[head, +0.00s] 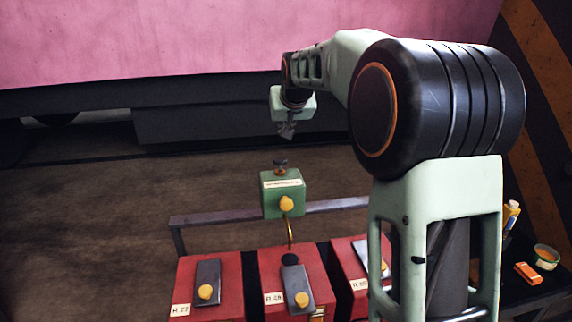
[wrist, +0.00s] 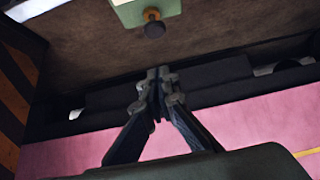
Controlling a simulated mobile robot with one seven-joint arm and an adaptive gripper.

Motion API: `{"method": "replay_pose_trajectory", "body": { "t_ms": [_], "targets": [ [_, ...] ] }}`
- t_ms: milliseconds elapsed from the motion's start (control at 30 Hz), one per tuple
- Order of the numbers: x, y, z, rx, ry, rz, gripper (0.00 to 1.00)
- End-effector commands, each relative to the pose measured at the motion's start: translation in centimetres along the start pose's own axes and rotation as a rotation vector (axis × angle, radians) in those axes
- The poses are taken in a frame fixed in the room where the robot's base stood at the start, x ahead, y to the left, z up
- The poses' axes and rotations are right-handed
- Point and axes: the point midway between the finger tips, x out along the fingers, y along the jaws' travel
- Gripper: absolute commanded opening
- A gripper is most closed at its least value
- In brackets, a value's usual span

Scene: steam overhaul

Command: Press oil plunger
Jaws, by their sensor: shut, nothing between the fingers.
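The oil plunger (head: 280,164) is a small dark knob on a short reddish stem. It stands on top of a green oil box (head: 283,199) with a white label and a yellow knob on its front. In the wrist view the plunger knob (wrist: 155,29) shows near the top, below the green box (wrist: 140,8). My gripper (head: 287,132) is shut and empty, pointing down above the plunger with a clear gap between them. It also shows in the wrist view (wrist: 157,85), its fingers together and apart from the plunger.
Red boxes (head: 225,283) with dark flaps and yellow knobs stand in front of the green box. A grey rail (head: 215,216) runs behind them. An orange item (head: 527,273), a bowl (head: 546,256) and a bottle (head: 510,215) are at the right. A pink wall (head: 170,40) stands behind.

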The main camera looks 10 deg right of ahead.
Motion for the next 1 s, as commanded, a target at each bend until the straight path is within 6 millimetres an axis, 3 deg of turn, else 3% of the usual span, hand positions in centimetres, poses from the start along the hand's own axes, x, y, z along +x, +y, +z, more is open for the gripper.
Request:
{"method": "replay_pose_trajectory", "body": {
  "t_ms": [467,1000],
  "targets": [
    [0.6,0.0,-0.1,0.001,-0.003,-0.001,0.00],
    [9.4,0.0,-0.1,0.000,-0.004,0.000,0.00]
  ]
}}
